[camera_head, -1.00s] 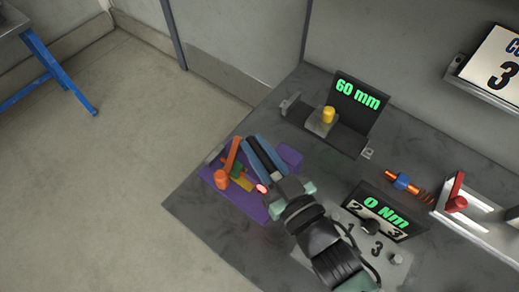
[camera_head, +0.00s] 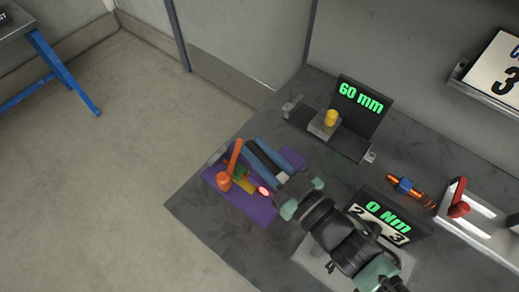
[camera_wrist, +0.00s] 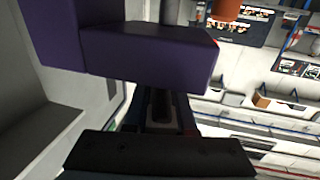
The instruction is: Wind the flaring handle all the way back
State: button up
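The flaring tool lies on the table's left part, with a purple base (camera_head: 255,208), green and yellow parts, and blue and black bars (camera_head: 259,160). Its orange handle (camera_head: 235,157) slants up at the left, next to an orange knob (camera_head: 223,181). My gripper (camera_head: 286,190) is low at the right end of the tool, apart from the orange handle. Its fingertips are hard to pick out, so its opening is unclear. In the wrist view a purple block (camera_wrist: 150,60) fills the top and an orange cylinder (camera_wrist: 226,9) shows at the upper edge.
A "60 mm" display (camera_head: 361,98) with a yellow-topped fixture (camera_head: 325,122) stands behind. A "0 Nm" display (camera_head: 387,216) stands right, beside my arm. The table's front-left corner is bare.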

jog(key=o, duration=0.4)
jog(key=p+v, duration=0.3)
jog(key=v, duration=1)
